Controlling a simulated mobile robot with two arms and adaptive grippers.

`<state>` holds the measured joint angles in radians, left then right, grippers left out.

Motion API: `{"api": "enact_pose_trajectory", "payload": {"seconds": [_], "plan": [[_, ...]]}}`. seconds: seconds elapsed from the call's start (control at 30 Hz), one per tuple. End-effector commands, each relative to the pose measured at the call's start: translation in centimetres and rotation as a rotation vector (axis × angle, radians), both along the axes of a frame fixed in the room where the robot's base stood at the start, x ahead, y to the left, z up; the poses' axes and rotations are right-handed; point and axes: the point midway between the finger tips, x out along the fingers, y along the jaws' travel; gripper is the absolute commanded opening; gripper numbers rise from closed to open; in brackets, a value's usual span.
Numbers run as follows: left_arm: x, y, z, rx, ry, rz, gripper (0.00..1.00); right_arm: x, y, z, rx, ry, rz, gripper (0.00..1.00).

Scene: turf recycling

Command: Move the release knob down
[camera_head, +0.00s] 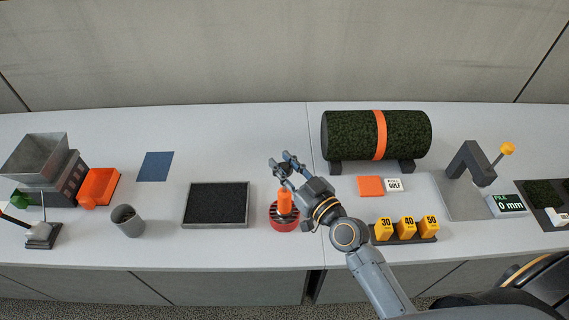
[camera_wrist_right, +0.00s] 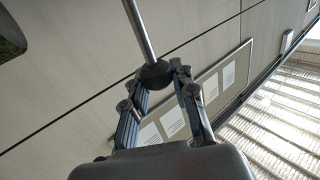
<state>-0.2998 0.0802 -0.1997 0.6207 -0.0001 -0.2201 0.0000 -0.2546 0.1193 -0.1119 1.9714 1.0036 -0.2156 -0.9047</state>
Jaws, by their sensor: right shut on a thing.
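My right gripper (camera_head: 284,164) reaches in from the lower right, above and just behind an orange handle (camera_head: 285,201) on a red round base with a dark grille (camera_head: 284,220). In the right wrist view, my right gripper (camera_wrist_right: 155,85) is shut on a dark round knob (camera_wrist_right: 153,74) at the end of a straight metal rod (camera_wrist_right: 139,32). The rod runs out of the top of that view, so its far end is hidden there. In the head view the knob is too small to tell apart from the fingers. My left gripper is not in view.
A black-filled tray (camera_head: 216,205) lies left of the red base. A green turf roll with an orange band (camera_head: 379,134) rests on a stand to the right. Yellow numbered blocks (camera_head: 407,228) stand close to my right forearm. A grey cup (camera_head: 127,221) stands farther left.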

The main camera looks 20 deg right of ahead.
Motion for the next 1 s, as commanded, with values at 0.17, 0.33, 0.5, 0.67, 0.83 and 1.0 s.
{"api": "enact_pose_trajectory", "payload": {"seconds": [0.17, 0.33, 0.5, 0.67, 0.83, 1.0], "plan": [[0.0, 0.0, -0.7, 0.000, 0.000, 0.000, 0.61, 0.0, 0.0, -0.8, -0.002, 0.000, 0.000, 0.00], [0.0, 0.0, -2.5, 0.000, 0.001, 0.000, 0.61, 0.0, 0.0, -2.7, -0.002, 0.000, 0.001, 0.00], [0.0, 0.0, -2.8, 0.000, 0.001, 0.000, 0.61, 0.0, 0.0, -3.2, -0.002, 0.003, 0.001, 0.00], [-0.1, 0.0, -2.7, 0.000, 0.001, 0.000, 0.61, -0.1, 0.0, -3.4, -0.002, 0.009, 0.003, 0.00], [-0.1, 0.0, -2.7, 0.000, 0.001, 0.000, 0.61, -0.1, 0.1, -3.5, -0.003, 0.012, 0.003, 0.42], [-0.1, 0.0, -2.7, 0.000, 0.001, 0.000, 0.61, -0.1, 0.0, -3.3, -0.002, 0.006, 0.002, 0.51]]}}
